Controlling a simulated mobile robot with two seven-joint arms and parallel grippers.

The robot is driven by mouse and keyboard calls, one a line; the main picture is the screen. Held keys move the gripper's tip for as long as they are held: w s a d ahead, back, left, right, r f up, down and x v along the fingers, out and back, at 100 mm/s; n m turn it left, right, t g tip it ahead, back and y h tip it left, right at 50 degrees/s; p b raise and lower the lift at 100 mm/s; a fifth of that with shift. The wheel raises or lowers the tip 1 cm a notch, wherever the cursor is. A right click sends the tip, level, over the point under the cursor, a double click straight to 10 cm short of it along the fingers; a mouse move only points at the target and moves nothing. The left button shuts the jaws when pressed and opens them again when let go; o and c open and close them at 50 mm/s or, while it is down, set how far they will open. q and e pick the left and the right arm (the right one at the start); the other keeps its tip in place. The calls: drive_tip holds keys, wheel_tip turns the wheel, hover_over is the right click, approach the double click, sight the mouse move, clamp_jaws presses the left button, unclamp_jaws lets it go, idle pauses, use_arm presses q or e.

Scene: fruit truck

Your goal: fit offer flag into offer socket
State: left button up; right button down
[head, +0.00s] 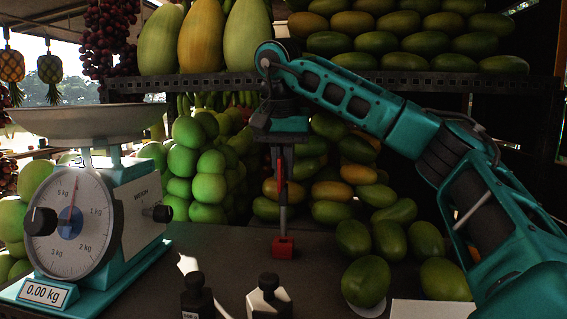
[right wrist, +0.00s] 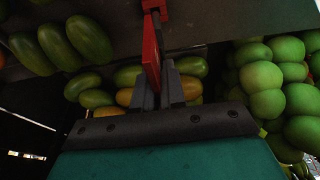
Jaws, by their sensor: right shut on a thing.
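The offer flag (head: 282,175) is a thin red panel on a slim grey pole, held upright over the dark counter. My right gripper (head: 285,160) points down from above and is shut on its upper part. The red flag panel also shows edge-on between the fingers in the right wrist view (right wrist: 151,58). A small red block (head: 283,247), which looks like the offer socket, stands on the counter straight below. The pole's lower end meets the block; I cannot tell whether it is inside. My left gripper is not in view.
A teal weighing scale (head: 72,225) reading 0.00 kg stands at the left. Green mangoes (head: 366,281) lie to the right, and piled green fruit (head: 208,187) is behind. A shelf edge (head: 400,82) runs behind my arm.

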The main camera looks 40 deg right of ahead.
sight(284, 183)
drive_tip(key=shift+f, duration=0.4)
idle(0.3)
drive_tip(key=shift+f+b, duration=0.6)
drive_tip(key=shift+f, duration=0.7)
drive_tip(key=c, duration=1.1)
unclamp_jaws()
drive_tip(key=p+v, duration=0.1)
drive_tip(key=v, duration=1)
drive_tip(key=shift+a+r+p, duration=0.1)
drive_tip(key=shift+r+p, duration=0.15)
drive_tip(key=shift+p, duration=0.05)
drive_tip(key=shift+s+a+r, duration=0.1)
drive_tip(key=shift+r, duration=0.55)
